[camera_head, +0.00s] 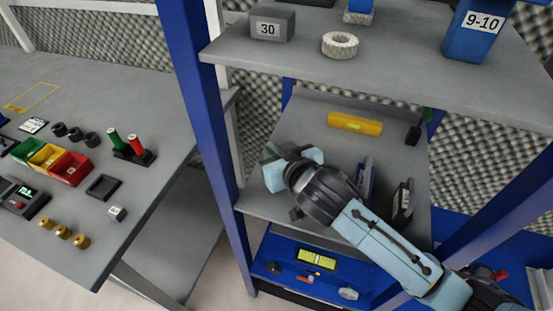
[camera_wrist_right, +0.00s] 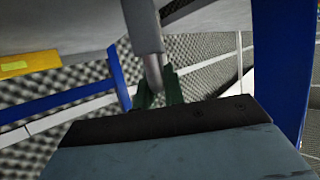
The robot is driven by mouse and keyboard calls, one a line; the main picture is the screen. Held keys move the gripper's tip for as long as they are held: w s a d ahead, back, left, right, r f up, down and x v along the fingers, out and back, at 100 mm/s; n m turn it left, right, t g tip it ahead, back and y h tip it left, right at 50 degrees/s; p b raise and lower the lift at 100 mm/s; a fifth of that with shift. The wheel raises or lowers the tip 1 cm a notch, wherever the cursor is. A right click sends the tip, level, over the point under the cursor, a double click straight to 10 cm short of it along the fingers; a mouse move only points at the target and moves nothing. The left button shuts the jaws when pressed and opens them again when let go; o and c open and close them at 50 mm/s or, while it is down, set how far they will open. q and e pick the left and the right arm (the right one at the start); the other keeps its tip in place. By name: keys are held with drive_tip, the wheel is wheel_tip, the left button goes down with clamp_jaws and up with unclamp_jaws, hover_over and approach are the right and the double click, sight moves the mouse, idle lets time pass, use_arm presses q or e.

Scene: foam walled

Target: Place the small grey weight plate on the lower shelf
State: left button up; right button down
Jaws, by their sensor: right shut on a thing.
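My right gripper (camera_head: 290,165) is over the left part of the lower shelf (camera_head: 268,203), the grey middle board of the blue rack. Its own wrist hides its fingertips in the head view. My left gripper is not in view.
A yellow case (camera_head: 355,123) lies at the back of the lower shelf; upright dark items (camera_head: 402,200) stand at its right. The upper shelf (camera_head: 400,70) overhangs, holding a grey block marked 30 (camera_head: 272,24) and a pale ring (camera_head: 340,45). A blue post (camera_head: 200,100) bounds the left.

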drive_tip(key=shift+f, duration=0.95)
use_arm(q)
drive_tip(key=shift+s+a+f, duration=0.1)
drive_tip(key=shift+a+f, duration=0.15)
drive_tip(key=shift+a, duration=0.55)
use_arm(e)
drive_tip(key=shift+f, duration=0.1)
drive_tip(key=c, duration=1.9)
unclamp_jaws()
drive_tip(key=shift+f, duration=0.15)
drive_tip(key=o, duration=0.4)
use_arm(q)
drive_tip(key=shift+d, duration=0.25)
